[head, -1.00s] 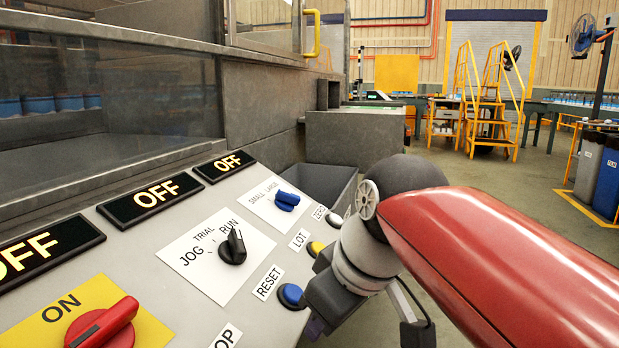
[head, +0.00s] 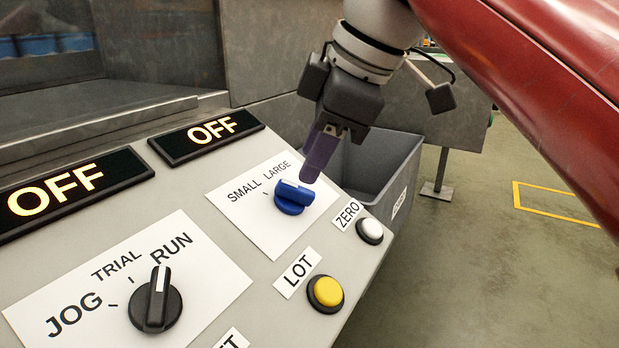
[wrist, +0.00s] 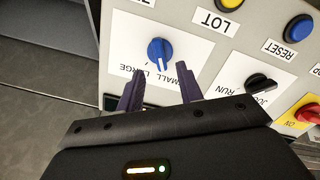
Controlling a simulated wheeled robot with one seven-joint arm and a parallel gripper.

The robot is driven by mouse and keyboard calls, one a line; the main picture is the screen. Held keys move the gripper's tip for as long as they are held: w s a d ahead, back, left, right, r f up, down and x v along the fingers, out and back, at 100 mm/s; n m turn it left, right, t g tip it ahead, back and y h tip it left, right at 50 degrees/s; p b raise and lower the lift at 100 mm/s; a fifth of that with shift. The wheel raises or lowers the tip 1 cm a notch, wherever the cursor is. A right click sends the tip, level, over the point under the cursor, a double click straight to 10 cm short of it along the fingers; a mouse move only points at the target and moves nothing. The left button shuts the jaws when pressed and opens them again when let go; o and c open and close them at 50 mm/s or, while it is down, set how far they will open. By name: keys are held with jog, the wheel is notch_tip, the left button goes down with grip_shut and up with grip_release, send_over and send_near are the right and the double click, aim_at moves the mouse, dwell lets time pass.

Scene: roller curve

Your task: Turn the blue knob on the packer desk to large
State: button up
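The blue knob (head: 292,197) sits on a white label plate (head: 245,213) marked SMALL and LARGE on the sloping desk panel. A pale line runs along its raised grip. I cannot tell surely which word it points at. My gripper (head: 318,158) hangs just above and behind the knob, fingers pointing down at it; they overlap in this view. In the wrist view the knob (wrist: 160,52) lies beyond the two purple fingertips (wrist: 163,78), which are spread apart with nothing between them. I see no contact with the knob.
A black JOG/TRIAL/RUN knob (head: 156,300), a yellow LOT button (head: 326,292) and a white ZERO button (head: 370,230) sit nearby. Lit OFF displays (head: 207,134) line the panel's back. A grey bin (head: 385,165) stands beyond the desk. Open floor lies at right.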

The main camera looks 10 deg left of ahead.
aim_at(297, 187)
jog(key=b+x, duration=0.1)
jog(key=x, duration=0.4)
jog(key=shift+f, duration=0.1)
grip_shut()
